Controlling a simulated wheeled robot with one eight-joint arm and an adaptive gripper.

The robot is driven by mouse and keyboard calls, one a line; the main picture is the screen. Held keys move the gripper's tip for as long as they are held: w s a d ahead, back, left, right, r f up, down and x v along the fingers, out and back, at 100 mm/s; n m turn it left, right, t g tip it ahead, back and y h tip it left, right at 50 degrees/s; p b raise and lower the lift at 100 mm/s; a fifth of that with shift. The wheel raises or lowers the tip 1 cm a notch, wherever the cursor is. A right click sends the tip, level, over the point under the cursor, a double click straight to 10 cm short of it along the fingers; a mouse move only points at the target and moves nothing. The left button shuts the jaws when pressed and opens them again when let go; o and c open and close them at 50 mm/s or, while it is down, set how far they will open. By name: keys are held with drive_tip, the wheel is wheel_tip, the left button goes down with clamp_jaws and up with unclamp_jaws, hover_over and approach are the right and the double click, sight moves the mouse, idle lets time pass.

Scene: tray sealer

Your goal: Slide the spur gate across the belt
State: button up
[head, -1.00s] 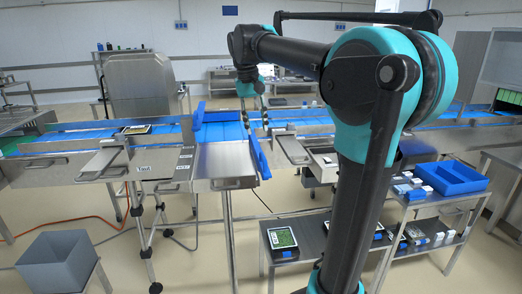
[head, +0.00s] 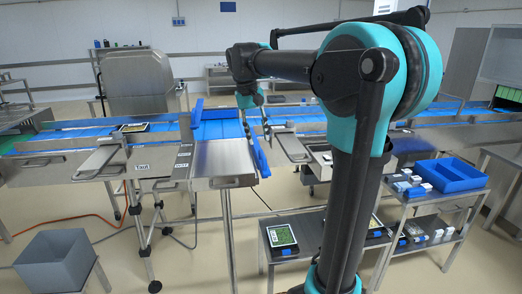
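A steel spur table (head: 222,160) joins the blue belt (head: 90,137) in the middle of the head view. A long blue bar (head: 258,154) stands along the spur's right side, and another blue upright piece (head: 194,117) stands at its left, by the belt. I cannot tell for certain which of them is the spur gate. My gripper (head: 256,130) points down at the far end of the right blue bar. Its fingers look spread apart, one on either side of the bar's end. Whether they touch it is too small to tell.
A steel cart (head: 425,203) with a blue bin (head: 452,175) and small boxes stands at right. A grey bin (head: 58,260) is at front left. My arm hides part of the belt's right side.

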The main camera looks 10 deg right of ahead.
sight(262, 153)
drive_tip(key=f, duration=0.3)
drive_tip(key=d+f, duration=0.1)
drive_tip(key=f, duration=0.1)
drive_tip(key=shift+f, duration=0.4)
clamp_jaws()
